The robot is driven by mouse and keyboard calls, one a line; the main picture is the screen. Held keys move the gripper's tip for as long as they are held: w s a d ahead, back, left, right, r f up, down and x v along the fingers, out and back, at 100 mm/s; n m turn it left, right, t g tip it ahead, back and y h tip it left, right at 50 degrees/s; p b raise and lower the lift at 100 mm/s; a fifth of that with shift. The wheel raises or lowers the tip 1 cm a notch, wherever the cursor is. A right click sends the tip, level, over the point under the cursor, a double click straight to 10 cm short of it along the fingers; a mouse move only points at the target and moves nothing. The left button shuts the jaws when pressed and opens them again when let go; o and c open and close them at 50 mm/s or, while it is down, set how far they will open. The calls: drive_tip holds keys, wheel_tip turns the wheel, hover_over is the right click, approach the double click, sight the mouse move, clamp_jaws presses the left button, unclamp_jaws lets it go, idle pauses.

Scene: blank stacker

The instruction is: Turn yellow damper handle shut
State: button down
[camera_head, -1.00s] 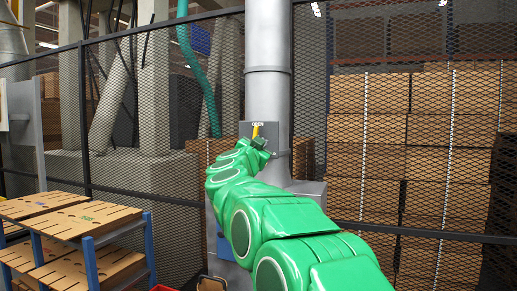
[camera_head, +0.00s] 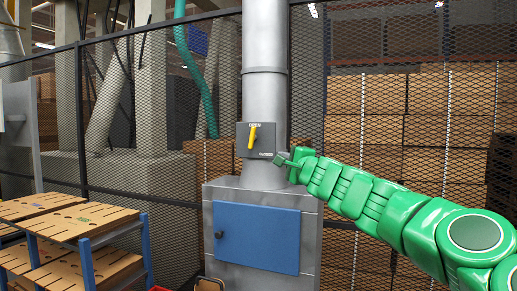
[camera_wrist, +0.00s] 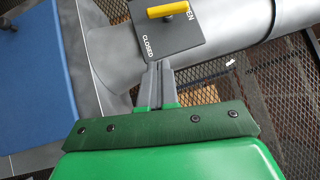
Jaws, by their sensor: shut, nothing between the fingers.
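The yellow damper handle (camera_head: 252,137) stands nearly upright on a dark plate (camera_head: 243,147) on the grey duct. It points up at the word OPEN. The word CLOSED is at the plate's lower right. In the wrist view the handle (camera_wrist: 168,9) shows at the top, on the dark plate (camera_wrist: 165,38). My gripper (camera_head: 277,159) is shut and empty, near the plate's lower right corner in the head view. In the wrist view its grey fingers (camera_wrist: 158,66) are together, near the CLOSED side of the plate and apart from the handle.
The grey duct (camera_head: 265,95) rises from a grey cabinet with a blue door (camera_head: 257,238). A mesh fence (camera_head: 400,60) stands behind, with stacked brown boxes beyond it. A blue-framed rack (camera_head: 88,262) with brown panels stands at lower left. Space left of the plate looks clear.

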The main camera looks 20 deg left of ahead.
sight(253, 145)
drive_tip(key=x, duration=1)
drive_tip(key=shift+a, duration=0.2)
drive_tip(key=shift+s+a+r, duration=0.1)
drive_tip(key=shift+a+r, duration=0.1)
drive_tip(key=shift+a, duration=0.75)
drive_tip(key=shift+a+r, duration=0.2)
drive_tip(key=shift+a, duration=0.75)
drive_tip(key=shift+a+f+m+t+y, duration=0.15)
drive_tip(key=shift+f+m+t+y, duration=0.2)
drive_tip(key=shift+m, duration=0.25)
idle(1.5)
